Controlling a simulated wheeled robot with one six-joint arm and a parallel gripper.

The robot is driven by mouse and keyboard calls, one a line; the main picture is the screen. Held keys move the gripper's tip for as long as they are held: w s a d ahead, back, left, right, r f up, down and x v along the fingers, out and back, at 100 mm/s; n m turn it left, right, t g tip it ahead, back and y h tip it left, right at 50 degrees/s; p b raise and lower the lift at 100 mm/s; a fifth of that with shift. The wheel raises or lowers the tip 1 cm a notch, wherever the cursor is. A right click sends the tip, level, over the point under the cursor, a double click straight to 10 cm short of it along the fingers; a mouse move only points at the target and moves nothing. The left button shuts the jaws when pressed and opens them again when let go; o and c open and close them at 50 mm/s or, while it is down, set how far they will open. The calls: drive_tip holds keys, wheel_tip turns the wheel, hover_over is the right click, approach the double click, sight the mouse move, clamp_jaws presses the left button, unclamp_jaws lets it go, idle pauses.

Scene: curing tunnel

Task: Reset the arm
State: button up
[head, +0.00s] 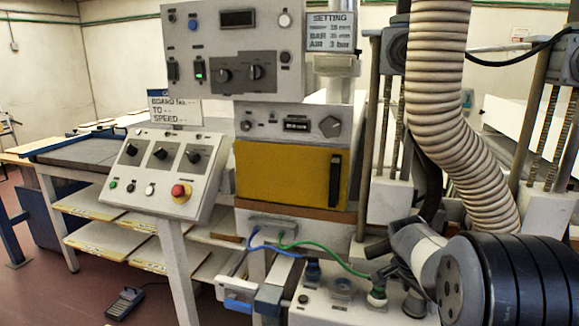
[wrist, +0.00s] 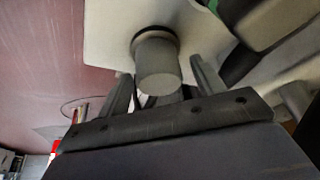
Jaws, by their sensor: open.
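My gripper (wrist: 161,70) is open in the wrist view, with its two dark fingers apart. A grey round knob or stub (wrist: 157,68) with a dark collar shows between the fingers, on a pale panel (wrist: 100,40). I cannot tell whether the fingers touch it. Part of my arm (head: 510,275), black and ribbed with a grey-white link, fills the lower right of the head view. My gripper cannot be clearly made out there.
A sloped control panel (head: 165,170) has knobs and a red stop button (head: 181,192). A yellow-doored unit (head: 285,172) stands centre. A ribbed hose (head: 450,110) hangs above my arm. Blue (head: 275,249) and green (head: 330,256) cables cross the front. A pedal (head: 124,302) lies on the floor.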

drive_tip(key=n+t+y+p, duration=0.1)
drive_tip(key=n, duration=0.4)
drive_tip(key=shift+n+t+y, duration=0.35)
drive_tip(key=shift+n+y, duration=0.1)
drive_tip(key=shift+n, duration=0.7)
drive_tip(key=shift+n+t+y, duration=0.35)
drive_tip(key=shift+n+y, duration=0.1)
drive_tip(key=shift+n, duration=0.7)
drive_tip(key=shift+r, duration=0.35)
drive_tip(key=shift+v, duration=2.75)
